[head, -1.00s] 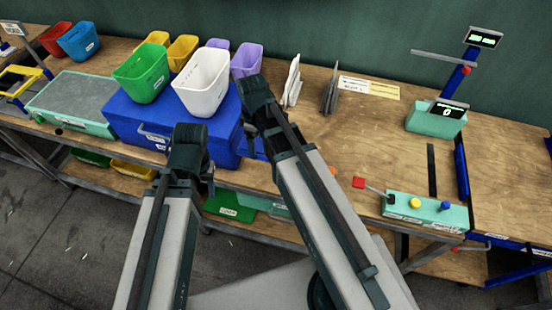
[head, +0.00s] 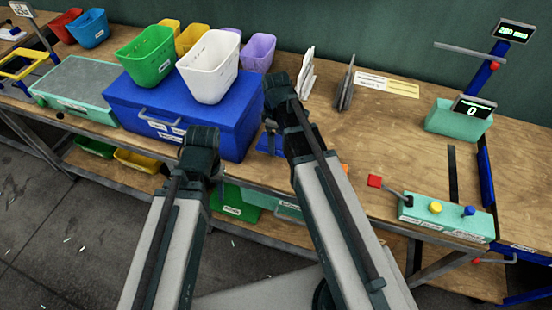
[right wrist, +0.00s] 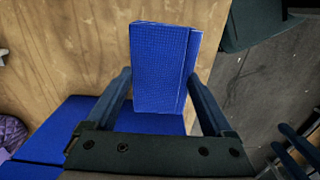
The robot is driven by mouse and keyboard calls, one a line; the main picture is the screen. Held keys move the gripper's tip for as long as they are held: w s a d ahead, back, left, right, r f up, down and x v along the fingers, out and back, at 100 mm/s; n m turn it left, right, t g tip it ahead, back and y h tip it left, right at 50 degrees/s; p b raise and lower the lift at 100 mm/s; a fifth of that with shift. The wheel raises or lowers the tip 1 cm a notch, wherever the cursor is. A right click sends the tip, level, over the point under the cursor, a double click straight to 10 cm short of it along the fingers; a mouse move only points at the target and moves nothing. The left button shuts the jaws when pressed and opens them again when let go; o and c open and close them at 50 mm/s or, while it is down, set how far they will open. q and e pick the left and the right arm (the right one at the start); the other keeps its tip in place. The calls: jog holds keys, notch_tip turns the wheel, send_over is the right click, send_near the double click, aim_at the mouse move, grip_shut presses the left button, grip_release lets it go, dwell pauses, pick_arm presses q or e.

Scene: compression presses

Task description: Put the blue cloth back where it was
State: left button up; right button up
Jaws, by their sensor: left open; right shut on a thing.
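The blue cloth (right wrist: 160,68) is a folded rectangle in the right wrist view. It sits between the two fingers of my right gripper (right wrist: 165,85), which is shut on it, above the wooden bench top. In the head view my right gripper (head: 280,95) is just right of the big blue box (head: 232,128), over the bench. A small blue patch (head: 270,143) shows beside that arm; I cannot tell whether it is the cloth. My left gripper (head: 200,145) is open, in front of the box; its fingertips are hard to make out.
White (head: 208,68) and green (head: 146,55) bins stand on the blue box, with yellow and purple bins behind. Upright dividers (head: 345,88) stand right of my right gripper. A teal control box (head: 445,215) with a red-tipped lever is at the front right. The middle bench top is clear.

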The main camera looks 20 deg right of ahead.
aim_at(276, 160)
jog(key=shift+f+b, duration=3.2)
jog(key=shift+f, duration=0.6)
jog(key=shift+r, duration=0.15)
jog(key=o, duration=0.9)
